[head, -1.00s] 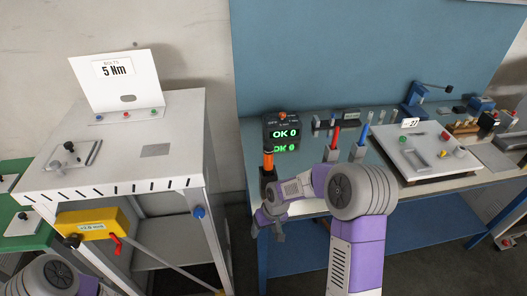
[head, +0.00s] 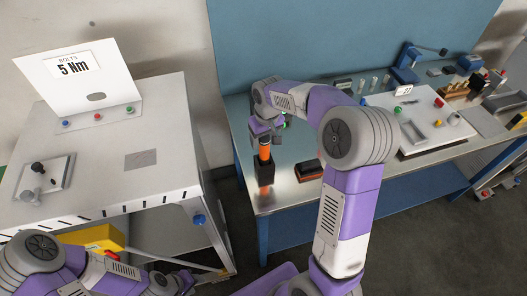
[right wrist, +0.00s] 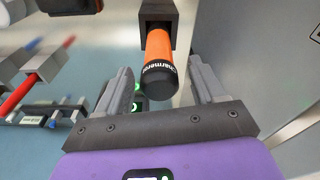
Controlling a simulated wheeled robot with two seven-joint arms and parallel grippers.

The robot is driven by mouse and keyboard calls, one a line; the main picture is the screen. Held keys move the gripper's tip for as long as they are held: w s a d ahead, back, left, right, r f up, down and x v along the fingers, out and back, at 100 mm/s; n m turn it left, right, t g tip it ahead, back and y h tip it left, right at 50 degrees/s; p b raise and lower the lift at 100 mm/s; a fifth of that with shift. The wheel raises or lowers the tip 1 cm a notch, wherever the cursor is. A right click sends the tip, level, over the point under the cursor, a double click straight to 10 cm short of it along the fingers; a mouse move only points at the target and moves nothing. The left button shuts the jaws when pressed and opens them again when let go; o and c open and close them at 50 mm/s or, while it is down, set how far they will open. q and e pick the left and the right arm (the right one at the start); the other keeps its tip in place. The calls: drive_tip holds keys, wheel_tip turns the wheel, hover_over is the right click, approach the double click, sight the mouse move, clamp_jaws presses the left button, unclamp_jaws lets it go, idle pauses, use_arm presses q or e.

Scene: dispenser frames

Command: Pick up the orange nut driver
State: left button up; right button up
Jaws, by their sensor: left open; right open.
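The orange nut driver (head: 265,153) stands upright in a black holder (head: 265,173) at the left front corner of the blue bench. In the right wrist view its orange handle (right wrist: 160,48) ends in a black cap and sits in the dark holder block (right wrist: 158,14). My right gripper (head: 264,137) is directly above the handle, pointing down. In the right wrist view its open fingers (right wrist: 163,84) stand either side of the cap, with gaps on both sides. My left gripper (head: 182,283) is low at the bottom left, away from the driver and partly hard to make out.
A red-handled tool (right wrist: 18,94) stands in a neighbouring holder, left in the right wrist view. A dark block (head: 308,170) lies right of the driver's holder. The white table (head: 165,130) with a "5 Nm" sign (head: 75,66) stands left, across a gap.

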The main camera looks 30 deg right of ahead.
sight(264, 154)
drive_tip(key=f, duration=0.3)
drive_tip(key=shift+w+d+f, duration=0.1)
drive_tip(key=shift+w+f, duration=0.1)
drive_tip(key=shift+w, duration=0.15)
